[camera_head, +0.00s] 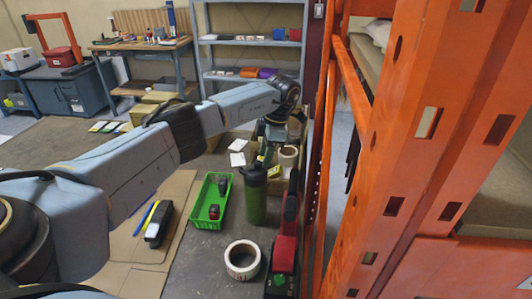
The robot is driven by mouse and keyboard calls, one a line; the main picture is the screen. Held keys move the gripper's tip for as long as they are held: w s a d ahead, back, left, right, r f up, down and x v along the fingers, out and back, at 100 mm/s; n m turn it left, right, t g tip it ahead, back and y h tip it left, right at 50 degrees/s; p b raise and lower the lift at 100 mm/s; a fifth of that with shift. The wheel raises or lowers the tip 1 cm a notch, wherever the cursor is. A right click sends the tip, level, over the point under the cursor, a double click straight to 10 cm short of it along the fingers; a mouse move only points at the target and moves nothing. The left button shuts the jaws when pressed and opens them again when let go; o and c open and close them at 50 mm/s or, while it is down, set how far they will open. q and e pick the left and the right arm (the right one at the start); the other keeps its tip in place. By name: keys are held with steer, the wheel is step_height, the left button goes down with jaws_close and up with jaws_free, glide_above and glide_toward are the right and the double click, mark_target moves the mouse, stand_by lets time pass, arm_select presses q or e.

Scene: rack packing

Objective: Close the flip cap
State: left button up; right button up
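A green bottle (256,206) stands upright on the dark worktop in the middle of the head view. Its dark flip cap (251,176) is on top; a small part rises from it, but I cannot tell clearly how far the lid is open. My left arm reaches in from the left, and my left gripper (268,157) points down just behind and above the cap. Its fingertips are small and partly hidden, so I cannot tell whether they touch the cap or are open. My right gripper is not in view.
A green basket (195,214) with small items stands left of the bottle. A tape roll (243,260) lies in front, and a red and black tool (285,252) lies to the right. Another roll (289,152) is behind. An orange rack post (408,150) bounds the right side.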

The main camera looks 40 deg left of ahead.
arm_select(q)
steer(key=v, duration=1.3)
steer(key=shift+r+b, duration=0.2)
steer(key=shift+b, duration=0.2)
